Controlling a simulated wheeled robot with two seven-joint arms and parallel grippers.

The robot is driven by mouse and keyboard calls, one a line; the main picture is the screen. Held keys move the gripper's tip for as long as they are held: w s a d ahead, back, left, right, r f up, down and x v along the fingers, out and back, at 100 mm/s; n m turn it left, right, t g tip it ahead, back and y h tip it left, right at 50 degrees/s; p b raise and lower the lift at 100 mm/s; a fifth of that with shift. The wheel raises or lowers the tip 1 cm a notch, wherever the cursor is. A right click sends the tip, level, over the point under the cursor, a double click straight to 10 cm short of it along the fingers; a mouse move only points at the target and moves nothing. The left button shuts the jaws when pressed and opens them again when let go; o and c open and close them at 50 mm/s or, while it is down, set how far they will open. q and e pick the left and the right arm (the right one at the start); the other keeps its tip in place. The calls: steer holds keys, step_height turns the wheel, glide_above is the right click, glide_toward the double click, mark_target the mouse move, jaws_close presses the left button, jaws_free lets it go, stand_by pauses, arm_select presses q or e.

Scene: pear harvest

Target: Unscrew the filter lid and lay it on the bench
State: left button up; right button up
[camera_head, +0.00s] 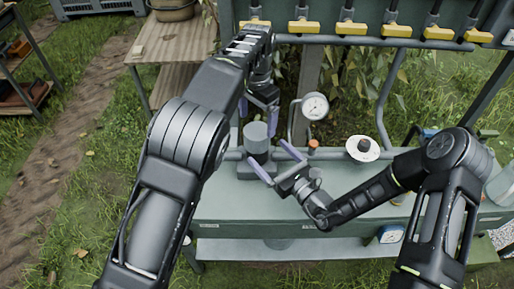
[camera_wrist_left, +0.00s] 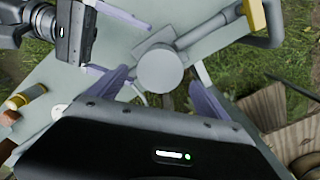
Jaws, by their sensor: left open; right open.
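The filter is a grey upright cylinder (camera_head: 257,143) on the bench (camera_head: 225,205). Its round grey top, the lid (camera_wrist_left: 158,70), sits on it; I cannot tell how tightly. My left gripper (camera_head: 259,112) is open just above and behind the filter. In the left wrist view, the lid lies between and beyond its spread lavender fingers. My right gripper (camera_head: 267,154) is open low at the filter's front right, fingers spread towards the body. It also shows in the left wrist view (camera_wrist_left: 109,44). Contact is unclear for both grippers.
A gauge (camera_head: 315,106) and pipes stand behind and right of the filter. A white disc with a black knob (camera_head: 362,149) is farther right. Yellow-handled valves (camera_head: 345,28) line the rail above. The bench front left of the filter is clear.

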steer(key=shift+x, duration=3.85)
steer(key=shift+c, duration=0.4)
jaws_close()
